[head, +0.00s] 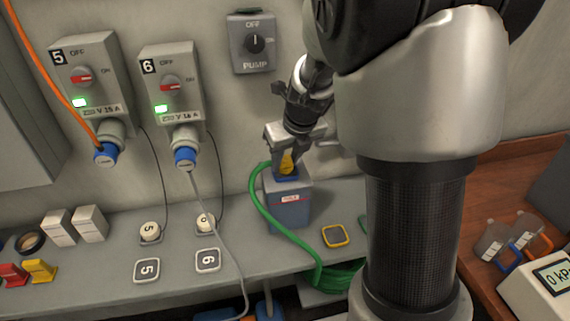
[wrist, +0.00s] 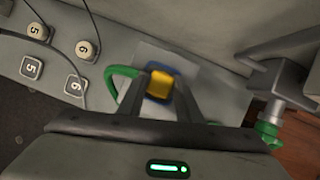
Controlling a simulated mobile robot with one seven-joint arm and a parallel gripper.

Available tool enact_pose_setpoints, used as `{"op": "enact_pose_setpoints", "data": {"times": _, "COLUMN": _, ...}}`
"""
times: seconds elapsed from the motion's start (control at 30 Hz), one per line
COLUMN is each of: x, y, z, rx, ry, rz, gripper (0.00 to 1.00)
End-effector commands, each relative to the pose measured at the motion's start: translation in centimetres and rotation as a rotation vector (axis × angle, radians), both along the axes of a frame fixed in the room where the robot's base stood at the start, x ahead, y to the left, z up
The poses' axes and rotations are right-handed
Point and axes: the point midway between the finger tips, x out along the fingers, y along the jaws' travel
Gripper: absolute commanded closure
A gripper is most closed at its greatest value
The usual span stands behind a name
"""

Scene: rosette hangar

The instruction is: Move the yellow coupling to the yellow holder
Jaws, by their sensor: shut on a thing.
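The yellow coupling (head: 287,165) stands at the top of a small grey-blue box with a red and white label (head: 289,200). A blue collar surrounds its lower part, and a green hose (head: 258,195) runs close beside the box. My gripper (head: 286,154) points down from above and is shut on the coupling. In the wrist view the yellow coupling (wrist: 160,86) shows between the two fingertips (wrist: 160,92), with blue around it. A dark square with a yellow rim (head: 335,236) lies on the bench right of the box; I cannot tell whether it is the yellow holder.
Switch boxes 5 (head: 88,75) and 6 (head: 170,85) and a pump switch (head: 251,42) are on the wall. A grey cable (head: 215,235) crosses the bench. Coiled green hose (head: 335,278) lies below its front edge.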

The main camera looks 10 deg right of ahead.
Motion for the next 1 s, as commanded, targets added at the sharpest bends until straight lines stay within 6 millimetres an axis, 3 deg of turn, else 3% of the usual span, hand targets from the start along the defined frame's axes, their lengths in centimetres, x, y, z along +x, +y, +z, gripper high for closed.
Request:
{"op": "enact_pose_setpoints", "data": {"times": 0.27, "x": 0.1, "y": 0.0, "z": 1.0, "rx": 0.001, "ry": -0.003, "rz": 0.0, "gripper": 0.92}}
{"op": "enact_pose_setpoints", "data": {"times": 0.7, "x": 0.1, "y": 0.0, "z": 8.9, "rx": 0.0, "ry": -0.003, "rz": 0.001, "gripper": 0.92}}
{"op": "enact_pose_setpoints", "data": {"times": 1.0, "x": 0.0, "y": 0.0, "z": 10.1, "rx": 0.0, "ry": -0.001, "rz": 0.0, "gripper": 0.92}}
